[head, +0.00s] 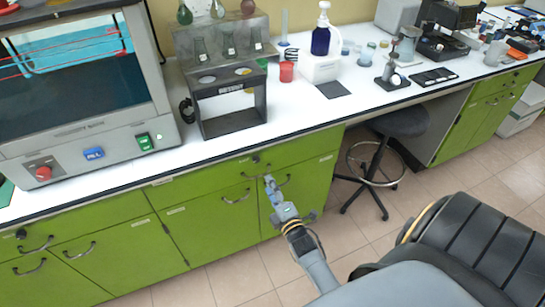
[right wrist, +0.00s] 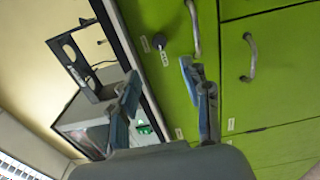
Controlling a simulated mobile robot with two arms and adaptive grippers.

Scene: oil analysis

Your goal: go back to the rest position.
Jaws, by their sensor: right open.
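My right gripper (head: 270,184) is in front of the green cabinet doors, below the white bench top, in the head view. In the right wrist view its two fingers (right wrist: 160,85) are spread apart with nothing between them. Behind them are the green cabinet (right wrist: 170,40) fronts and the bench edge. I see no contact with the handles, though the gripper overlaps one handle (head: 283,181) in the head view. My left gripper is not in view.
The white bench (head: 230,145) carries a grey machine (head: 85,135) at left, a dark flask rack (head: 232,120), a red cup (head: 286,71) and a blue-filled bottle (head: 321,40). A black stool (head: 400,121) stands right of the gripper. Tiled floor (head: 235,275) lies open below the cabinets.

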